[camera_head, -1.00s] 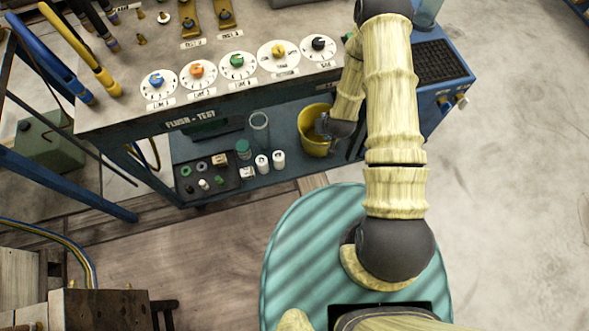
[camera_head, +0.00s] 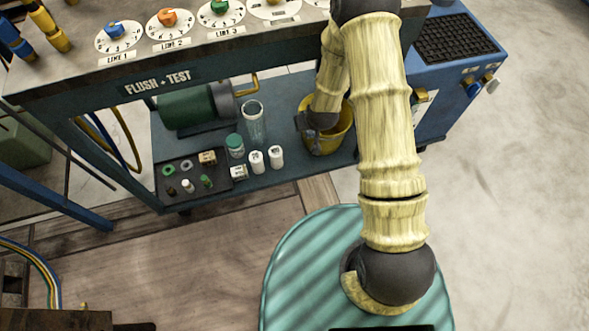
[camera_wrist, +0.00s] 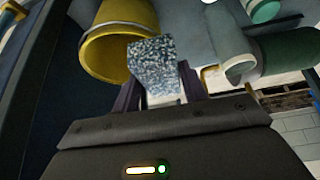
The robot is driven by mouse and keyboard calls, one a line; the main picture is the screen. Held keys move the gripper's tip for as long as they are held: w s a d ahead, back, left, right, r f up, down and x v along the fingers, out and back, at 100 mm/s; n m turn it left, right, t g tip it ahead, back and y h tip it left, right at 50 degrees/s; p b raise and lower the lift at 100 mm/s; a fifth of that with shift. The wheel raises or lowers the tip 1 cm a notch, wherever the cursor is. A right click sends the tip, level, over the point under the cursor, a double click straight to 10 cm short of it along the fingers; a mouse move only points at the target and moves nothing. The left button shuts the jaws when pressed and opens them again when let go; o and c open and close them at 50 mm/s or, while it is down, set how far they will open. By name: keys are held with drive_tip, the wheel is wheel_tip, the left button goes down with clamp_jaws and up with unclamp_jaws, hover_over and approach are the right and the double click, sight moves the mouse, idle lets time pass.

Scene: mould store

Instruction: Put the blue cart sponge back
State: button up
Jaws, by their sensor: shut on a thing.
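My gripper (camera_wrist: 158,84) is shut on a speckled blue-grey sponge (camera_wrist: 152,62), which sticks out between the two dark fingers in the wrist view. A yellow bucket (camera_wrist: 92,50) lies just beyond it there, and the sponge overlaps the right part of its rim in the picture. I cannot tell whether they touch. In the head view the yellow bucket (camera_head: 330,143) stands on the cart's lower shelf. The dark end of my arm is at the bucket's mouth and hides part of it.
The lower shelf (camera_head: 290,180) also holds a clear glass cylinder (camera_head: 254,122), a green-lidded jar (camera_head: 235,147), white canisters (camera_head: 276,157), a dark tray (camera_head: 168,193) of small parts and a green motor (camera_head: 190,106). The worktop (camera_head: 70,70) overhangs the shelf. A blue cabinet (camera_head: 430,120) stands at the right.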

drive_tip(key=b, duration=1.1)
hover_over(294, 161)
drive_tip(key=s+d, duration=0.1)
drive_tip(key=s, duration=0.1)
wheel_tip(294, 161, down, 7)
drive_tip(key=shift+a+f+n+y+b, duration=0.3)
drive_tip(key=shift+n+b, duration=0.1)
drive_tip(key=shift+b, duration=0.35)
wheel_tip(294, 161, down, 13)
drive_tip(key=b, duration=0.7)
drive_tip(key=shift+f, duration=0.2)
drive_tip(key=shift+f+b, duration=1.4)
drive_tip(key=shift+f, duration=0.85)
drive_tip(key=shift+f, duration=0.15)
